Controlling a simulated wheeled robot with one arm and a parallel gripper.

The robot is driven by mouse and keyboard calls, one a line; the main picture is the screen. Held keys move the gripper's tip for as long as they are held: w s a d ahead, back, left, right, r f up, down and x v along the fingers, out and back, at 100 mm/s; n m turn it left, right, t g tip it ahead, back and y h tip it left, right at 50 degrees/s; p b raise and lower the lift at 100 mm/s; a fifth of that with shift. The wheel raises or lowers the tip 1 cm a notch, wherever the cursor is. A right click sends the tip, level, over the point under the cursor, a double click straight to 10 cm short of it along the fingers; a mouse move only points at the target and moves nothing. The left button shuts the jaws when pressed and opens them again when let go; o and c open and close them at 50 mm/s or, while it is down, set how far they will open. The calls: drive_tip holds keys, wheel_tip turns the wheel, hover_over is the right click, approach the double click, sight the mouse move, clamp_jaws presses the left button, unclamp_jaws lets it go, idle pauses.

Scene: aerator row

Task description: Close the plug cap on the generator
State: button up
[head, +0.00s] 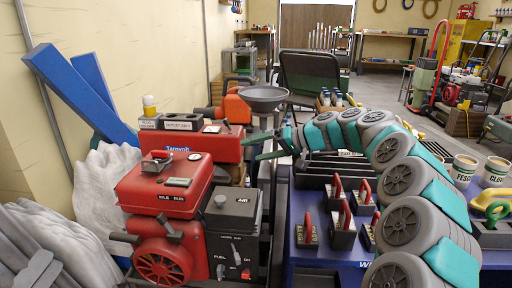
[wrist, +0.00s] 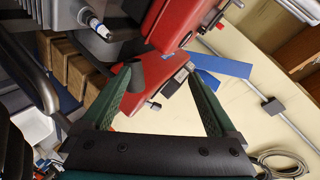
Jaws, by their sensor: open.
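Two red machines show in the head view: a front red engine unit (head: 170,190) with a dark control box (head: 232,218), and a red unit lettered "Tarnvolt" (head: 190,146) behind it. I cannot tell which is the generator. In the wrist view, a white plug with a blue band (wrist: 97,25) sticks out of grey metal, upper left. A dark grey stubby piece (wrist: 138,76) shows by the left fingertip; I cannot tell whether it is the plug cap or touches the finger. My gripper (head: 262,146) has dark green fingers, open and apart, right of the Tarnvolt unit; the wrist view shows it too (wrist: 165,75).
A grey funnel (head: 264,94) stands behind my gripper. Red-handled blocks (head: 341,232) stand on a blue bench right of the front unit. Blue beams (head: 70,90) lean on the left wall. A lumpy pale sack (head: 107,185) lies left of the front unit.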

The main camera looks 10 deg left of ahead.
drive_tip(key=s+d+r, duration=0.1)
drive_tip(key=s+d, duration=0.2)
drive_tip(key=s, duration=0.6)
drive_tip(key=shift+s+d, duration=0.3)
drive_tip(key=shift+d, duration=0.1)
